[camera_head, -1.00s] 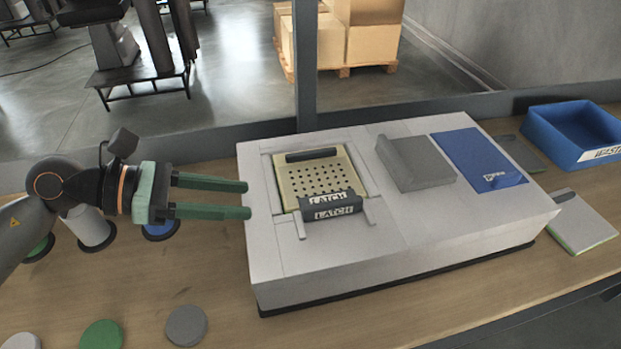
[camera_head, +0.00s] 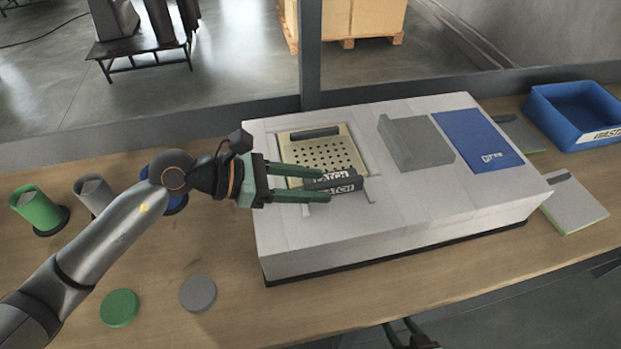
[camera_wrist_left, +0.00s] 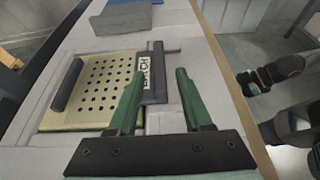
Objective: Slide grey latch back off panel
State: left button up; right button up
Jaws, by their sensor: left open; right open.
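The dark grey latch (camera_head: 346,186), labelled "LATCH", lies along the near edge of the pale yellow perforated panel (camera_head: 322,152) on the white housing. My left gripper (camera_head: 328,184) is open, its green fingers pointing right, over the left part of the latch. In the left wrist view the latch (camera_wrist_left: 155,62) shows between the two fingertips, close to the left finger, with the panel (camera_wrist_left: 95,90) to its left. I cannot tell whether a finger touches the latch. My right gripper (camera_head: 408,334) is open at the bottom edge, away from the housing, only partly in view.
A grey block (camera_head: 415,142) and a blue plate (camera_head: 478,140) sit on the white housing (camera_head: 400,215), right of the panel. A blue waste bin (camera_head: 575,115) stands at the back right. Green and grey cups and discs stand on the wooden table at left.

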pick_arm(q)
grip_shut()
dwell(0.4)
dwell(1.1)
